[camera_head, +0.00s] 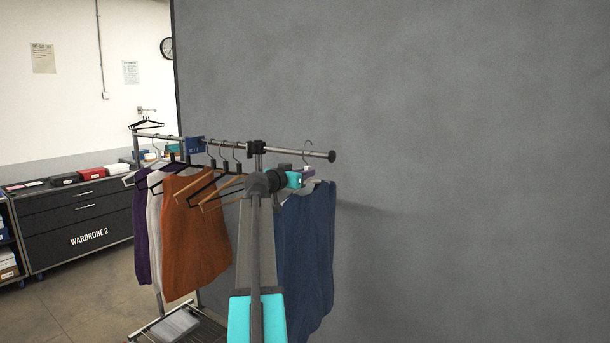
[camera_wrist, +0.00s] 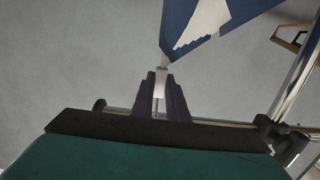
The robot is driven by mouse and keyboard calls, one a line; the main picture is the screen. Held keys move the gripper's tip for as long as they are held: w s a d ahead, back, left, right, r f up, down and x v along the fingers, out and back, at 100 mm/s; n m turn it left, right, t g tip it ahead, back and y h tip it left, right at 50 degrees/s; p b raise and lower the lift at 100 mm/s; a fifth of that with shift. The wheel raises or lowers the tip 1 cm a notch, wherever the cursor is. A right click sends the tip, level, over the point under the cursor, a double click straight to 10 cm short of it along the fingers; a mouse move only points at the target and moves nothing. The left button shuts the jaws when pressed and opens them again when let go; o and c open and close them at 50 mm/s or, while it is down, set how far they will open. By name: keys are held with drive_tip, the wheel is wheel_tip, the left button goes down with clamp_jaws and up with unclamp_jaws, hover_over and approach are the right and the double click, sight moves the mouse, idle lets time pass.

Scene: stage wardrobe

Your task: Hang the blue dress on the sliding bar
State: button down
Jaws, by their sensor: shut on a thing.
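The blue dress (camera_head: 308,245) hangs from a hanger at the right end of the rack, and part of it shows at the top of the wrist view (camera_wrist: 222,22). My gripper (camera_head: 306,174) is shut on the hanger, whose pale neck (camera_wrist: 160,82) sits between the dark fingers (camera_wrist: 160,92). The hanger's hook (camera_head: 308,144) rises just above the sliding bar (camera_head: 292,151), near its capped right end. The bar also crosses the wrist view (camera_wrist: 205,122). I cannot tell whether the hook is around the bar or only beside it.
Several wooden hangers (camera_head: 222,190) and an orange garment (camera_head: 195,240) hang to the left, with white and purple garments beyond. A dark clamp (camera_head: 256,147) stands left of the dress. A grey wall (camera_head: 450,150) closes off the right. A drawer cabinet (camera_head: 85,225) is farther left.

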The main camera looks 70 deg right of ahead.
drive_tip(key=shift+f+b, duration=1.45)
drive_tip(key=shift+b, duration=0.15)
drive_tip(key=c, duration=1.7)
unclamp_jaws()
drive_tip(key=shift+o, duration=0.2)
drive_tip(key=shift+a, duration=0.1)
drive_tip(key=b+v, duration=0.3)
drive_tip(key=v, duration=0.9)
drive_tip(key=shift+a, duration=0.35)
drive_tip(key=shift+w+a, duration=0.2)
drive_tip(key=shift+a, duration=0.25)
drive_tip(key=shift+w, duration=0.1)
